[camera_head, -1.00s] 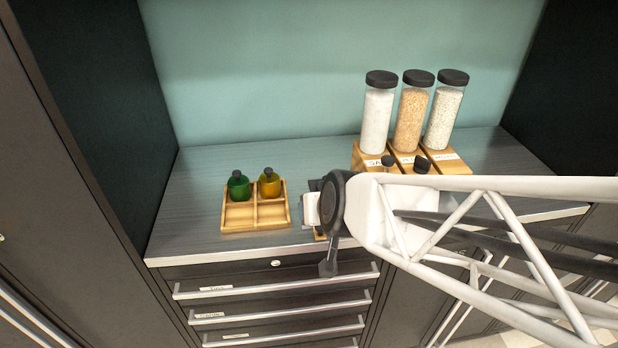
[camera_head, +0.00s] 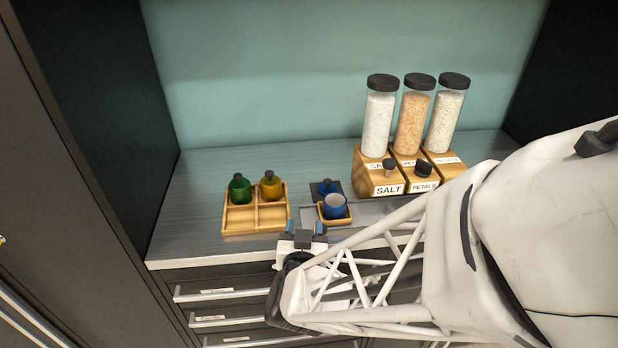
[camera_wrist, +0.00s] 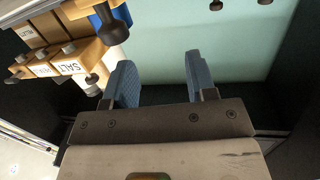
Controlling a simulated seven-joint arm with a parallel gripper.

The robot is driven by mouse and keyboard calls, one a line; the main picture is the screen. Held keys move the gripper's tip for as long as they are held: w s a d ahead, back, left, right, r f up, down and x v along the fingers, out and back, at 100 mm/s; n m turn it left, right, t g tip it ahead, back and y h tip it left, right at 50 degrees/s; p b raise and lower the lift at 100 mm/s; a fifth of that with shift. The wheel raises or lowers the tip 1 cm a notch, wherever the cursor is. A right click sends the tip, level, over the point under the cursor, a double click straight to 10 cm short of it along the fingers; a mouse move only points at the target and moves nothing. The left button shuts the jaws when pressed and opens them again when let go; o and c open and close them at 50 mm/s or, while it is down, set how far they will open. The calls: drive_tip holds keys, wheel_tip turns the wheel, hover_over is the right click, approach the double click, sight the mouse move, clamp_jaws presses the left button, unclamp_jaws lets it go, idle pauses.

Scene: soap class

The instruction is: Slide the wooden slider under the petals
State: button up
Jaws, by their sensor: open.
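The wooden slider (camera_head: 336,223) is a small light-wood tray at the left part of a grey rail (camera_head: 372,213) on the counter. A blue cup (camera_head: 336,205) sits in it. The petals dispenser (camera_head: 411,122) is a clear jar of pinkish grains in a wooden block labelled PETALS (camera_head: 423,187), to the slider's right and further back. My gripper (camera_head: 305,229) is open and empty, with blue fingertips, at the counter's front edge, left of and in front of the slider. In the wrist view the open fingers (camera_wrist: 160,78) have nothing between them.
A salt dispenser (camera_head: 379,122) and a third jar (camera_head: 446,120) flank the petals. A wooden box (camera_head: 240,221) at left holds a green bottle (camera_head: 240,188) and an amber bottle (camera_head: 270,186). Drawers lie below the counter.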

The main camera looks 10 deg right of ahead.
sight(323, 221)
drive_tip(key=shift+s+d+f+m+h, duration=0.5)
drive_tip(key=shift+s+f+h, duration=0.2)
drive_tip(key=shift+h, duration=0.3)
drive_tip(key=shift+s+d+f+m+h, duration=0.55)
drive_tip(key=shift+f+h, duration=0.25)
drive_tip(key=shift+h, duration=0.2)
drive_tip(key=shift+w, duration=0.2)
drive_tip(key=shift+x, duration=3.7)
clamp_jaws()
